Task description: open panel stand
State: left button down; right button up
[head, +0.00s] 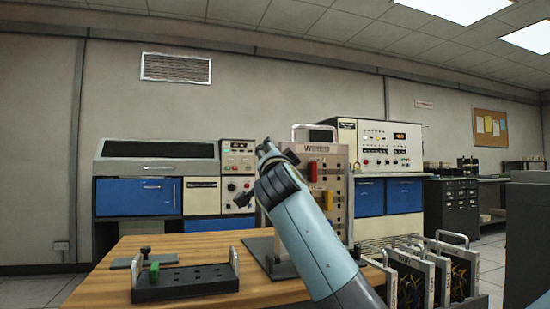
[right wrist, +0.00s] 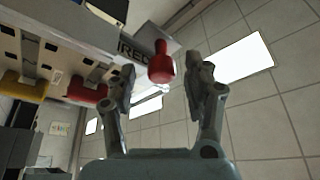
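The panel stand (head: 340,205) stands on the wooden table in the head view. It is an upright pale panel labelled "WIRED", with a metal handle on top and red and yellow pieces on its face. My right gripper (head: 266,150) is raised in front of its left side. In the right wrist view the right gripper (right wrist: 160,68) is open. A red knob (right wrist: 161,66) appears between its fingers, with no clear contact. The panel (right wrist: 60,55) fills the upper left there, with a red piece (right wrist: 88,91) and a yellow piece (right wrist: 22,86). My arm hides part of the stand. My left gripper is not in view.
A black tray (head: 190,290) with a green block (head: 154,271) lies on the wooden table (head: 115,292) at the left. A rack of handled wired boards (head: 410,278) stands at the right front. Cabinets line the wall behind. The table between tray and stand is mostly clear.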

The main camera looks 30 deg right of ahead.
jog(key=v, duration=1.2)
jog(key=shift+d, duration=0.1)
